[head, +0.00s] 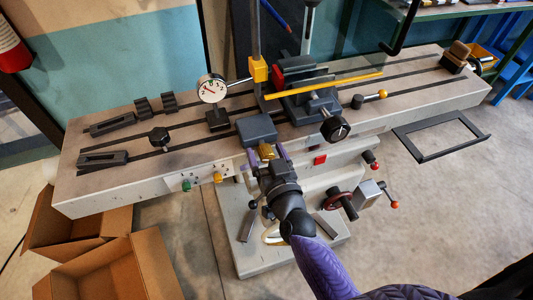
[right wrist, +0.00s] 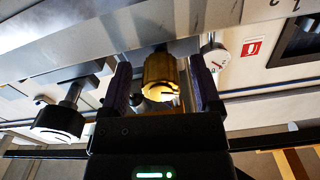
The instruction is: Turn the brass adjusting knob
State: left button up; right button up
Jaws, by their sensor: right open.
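The brass adjusting knob (head: 266,152) sticks out at the front of a dark grey block (head: 257,129) on the machine table. In the right wrist view the knob (right wrist: 159,76) is a ribbed brass cylinder with a dark mark on its end face. My right gripper (head: 268,156) is open at the knob, with purple-padded fingers. In the right wrist view its fingers (right wrist: 162,88) stand on either side of the knob, with a visible gap on each side. My left gripper is not in view.
A dial gauge (head: 212,88) stands left of the block. A black hand knob (head: 335,129) and a yellow rod (head: 325,86) are to the right. Slotted machine table (head: 110,190) runs across the scene. Cardboard boxes (head: 127,270) lie on the floor at left.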

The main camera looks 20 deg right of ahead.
grip_shut()
dwell(0.3)
jog(key=shift+m+p, duration=0.3)
jog(key=shift+m, duration=0.9)
jog(key=m, duration=0.3)
jog(key=shift+m, duration=0.4)
jog(key=m, duration=0.3)
jog(key=shift+m, duration=2.1)
